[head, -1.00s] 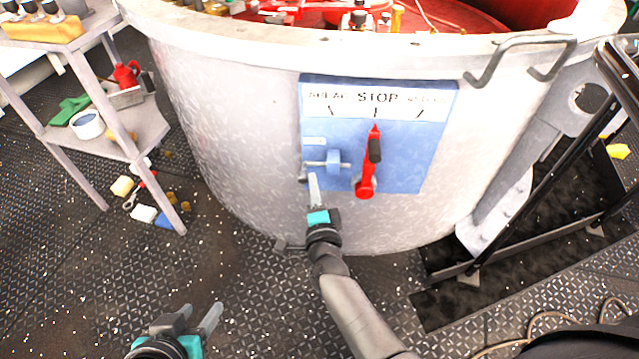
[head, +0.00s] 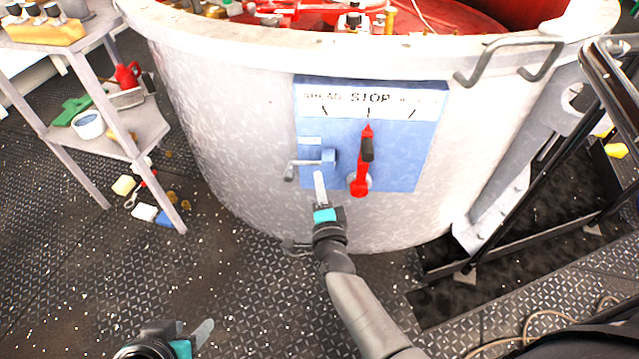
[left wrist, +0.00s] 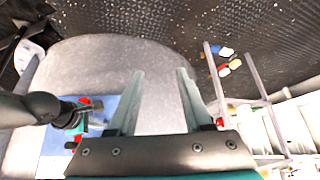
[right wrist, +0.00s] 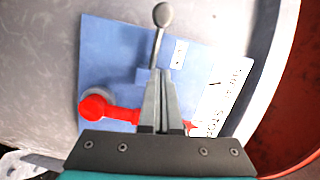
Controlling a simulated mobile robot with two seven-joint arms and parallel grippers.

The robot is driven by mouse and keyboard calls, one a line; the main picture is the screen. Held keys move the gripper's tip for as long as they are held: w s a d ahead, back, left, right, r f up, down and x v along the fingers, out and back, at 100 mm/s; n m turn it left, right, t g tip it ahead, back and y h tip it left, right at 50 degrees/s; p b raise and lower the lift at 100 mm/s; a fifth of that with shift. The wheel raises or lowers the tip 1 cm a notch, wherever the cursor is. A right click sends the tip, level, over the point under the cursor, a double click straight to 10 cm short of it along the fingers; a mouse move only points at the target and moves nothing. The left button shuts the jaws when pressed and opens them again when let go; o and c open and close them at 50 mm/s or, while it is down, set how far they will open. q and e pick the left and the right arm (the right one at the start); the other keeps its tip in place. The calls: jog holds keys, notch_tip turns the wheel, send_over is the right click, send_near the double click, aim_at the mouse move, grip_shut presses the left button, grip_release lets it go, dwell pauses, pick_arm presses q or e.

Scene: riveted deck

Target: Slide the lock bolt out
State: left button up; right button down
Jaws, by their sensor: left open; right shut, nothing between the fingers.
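The lock bolt (head: 304,163) is a thin grey rod with a rounded handle at its left end. It runs through a blue block (head: 328,160) on the blue panel (head: 410,165); its handle stands out past the panel's left edge. The right wrist view shows the bolt (right wrist: 157,42) just past my fingertips. My right gripper (head: 319,174) is shut and empty, just below the bolt and block; I cannot tell if it touches them. The red lever (head: 360,175) is upright, pointing at STOP. My left gripper (left wrist: 158,75) is open and empty, low at left in the head view.
The panel sits on a big pale round drum (head: 230,150) with a rail handle (head: 510,55) at its rim. A shelf stand (head: 140,140) with tools stands at left. A dark railed step (head: 540,220) is at right. The deck between stand and drum is mostly clear.

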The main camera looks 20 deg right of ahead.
pick_arm(q)
jog(key=shift+s+a+f+g+y+p, duration=0.2)
jog(key=shift+a+f+g+p, duration=0.25)
jog(key=shift+f, duration=0.3)
jog(key=shift+s+a+f+g+y+p, duration=0.1)
jog(key=shift+s+a+f+g+p, duration=0.2)
jog(key=shift+f+p, duration=0.4)
jog(key=shift+s+a+f+g+y+p, duration=0.15)
jog(key=shift+a+f+g+p, duration=0.25)
jog(key=shift+f, duration=0.45)
pick_arm(e)
jog(key=s+a, duration=0.2)
jog(key=s, duration=0.7)
jog(key=shift+s+a+r, duration=0.1)
